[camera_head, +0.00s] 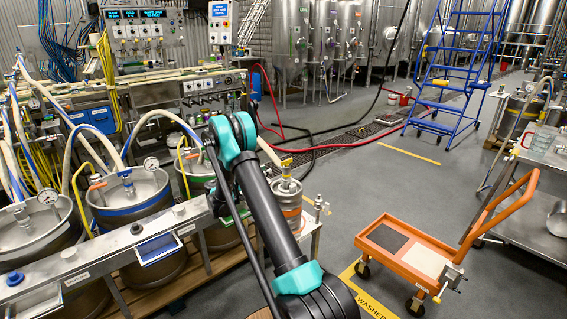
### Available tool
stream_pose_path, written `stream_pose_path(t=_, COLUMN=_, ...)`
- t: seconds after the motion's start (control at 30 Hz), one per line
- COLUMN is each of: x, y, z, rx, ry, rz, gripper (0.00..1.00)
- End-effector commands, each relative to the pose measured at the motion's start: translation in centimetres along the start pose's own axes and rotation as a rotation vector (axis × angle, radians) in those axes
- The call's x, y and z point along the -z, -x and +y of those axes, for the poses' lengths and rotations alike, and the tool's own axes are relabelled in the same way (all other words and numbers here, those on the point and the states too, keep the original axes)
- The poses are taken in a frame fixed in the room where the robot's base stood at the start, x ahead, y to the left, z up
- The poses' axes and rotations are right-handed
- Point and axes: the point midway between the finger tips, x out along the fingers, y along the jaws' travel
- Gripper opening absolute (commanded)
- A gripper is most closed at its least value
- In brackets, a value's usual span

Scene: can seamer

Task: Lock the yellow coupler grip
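Several kegs stand at the left with couplers and hoses on top. A thin yellow bent handle (77,191) rises beside the blue-banded keg (130,197). A second yellow bent handle (181,165) rises by the green-banded keg (197,168) behind it. A small keg (288,196) right of my arm has a yellow piece (287,163) on its top. I cannot tell which of these yellow parts is the coupler grip, nor whether any is locked. My dark arm with teal joints crosses the middle and hides part of the kegs. My gripper cannot be made out.
A metal rail (120,250) with a small panel runs before the kegs. An orange cart (405,248) stands at the right, near a steel table (535,205). A blue ladder (455,70) stands behind. Grey floor between is open, with a red hose (375,130) across it.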

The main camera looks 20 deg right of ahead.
Motion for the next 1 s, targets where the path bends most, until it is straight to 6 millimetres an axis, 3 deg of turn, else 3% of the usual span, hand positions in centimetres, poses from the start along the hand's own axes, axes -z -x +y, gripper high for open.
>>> stream_pose_path(t=0.6, x=0.0, y=-12.1, z=0.1, rx=-0.002, ry=0.002, rz=-0.002, gripper=0.30)
stream_pose_path(t=0.8, x=0.0, y=-14.4, z=0.0, rx=-0.001, ry=0.002, rz=-0.002, gripper=0.30)
stream_pose_path(t=1.0, x=0.0, y=-15.2, z=0.0, rx=0.000, ry=0.002, rz=-0.002, gripper=0.30)
